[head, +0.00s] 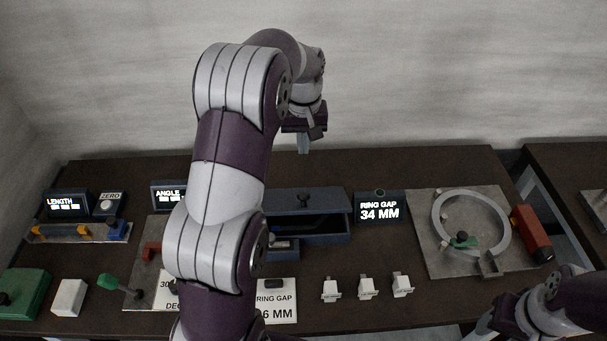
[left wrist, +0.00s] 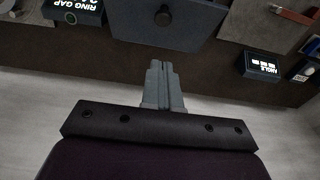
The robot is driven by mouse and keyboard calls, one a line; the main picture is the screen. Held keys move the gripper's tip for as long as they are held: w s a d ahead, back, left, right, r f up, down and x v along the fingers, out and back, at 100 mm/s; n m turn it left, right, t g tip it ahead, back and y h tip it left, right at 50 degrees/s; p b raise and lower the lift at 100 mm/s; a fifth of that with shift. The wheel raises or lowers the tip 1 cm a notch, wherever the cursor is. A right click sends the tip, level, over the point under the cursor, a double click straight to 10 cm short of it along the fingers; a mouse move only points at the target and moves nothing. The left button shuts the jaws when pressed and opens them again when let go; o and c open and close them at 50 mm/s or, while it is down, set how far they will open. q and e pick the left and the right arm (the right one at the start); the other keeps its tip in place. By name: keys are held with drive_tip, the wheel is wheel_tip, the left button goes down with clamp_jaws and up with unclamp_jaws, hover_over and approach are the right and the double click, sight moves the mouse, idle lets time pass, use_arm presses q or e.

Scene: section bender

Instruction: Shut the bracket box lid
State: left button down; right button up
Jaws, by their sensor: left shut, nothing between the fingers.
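The dark blue bracket box (head: 330,238) stands at the middle back of the table, partly hidden by my left arm. Its lid (head: 300,197) appears raised along the rear side, leaving a dark interior visible. In the left wrist view, the lid (left wrist: 190,28) shows as a blue-grey panel with a round black knob. My left gripper (head: 304,148) is shut and empty, above and behind the box, apart from the lid. Its closed fingers (left wrist: 160,64) point towards the panel in the left wrist view. My right gripper (head: 490,328) is partly cut off at the lower right; its jaw state is unclear.
The ring gap display (head: 380,207) stands right of the box. A plate (head: 430,260) carries a large ring (head: 437,225). Several small white pieces (head: 366,288) stand in front. A green block (head: 22,294) with a black knob is at far left. Open floor lies behind the table.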

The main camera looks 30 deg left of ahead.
use_arm(q)
wheel_tip(320, 180, down, 4)
drive_tip(key=b, duration=0.2)
drive_tip(key=p, duration=0.3)
hover_over(303, 193)
wheel_tip(303, 193, down, 8)
drive_tip(key=shift+d+r, duration=0.1)
drive_tip(key=shift+s+f, duration=0.15)
drive_tip(key=shift+f, duration=0.15)
drive_tip(key=shift+w+f, duration=0.2)
drive_tip(key=shift+f, duration=0.1)
use_arm(e)
drive_tip(key=shift+w+a+r, duration=0.1)
use_arm(q)
drive_tip(key=shift+s, duration=0.15)
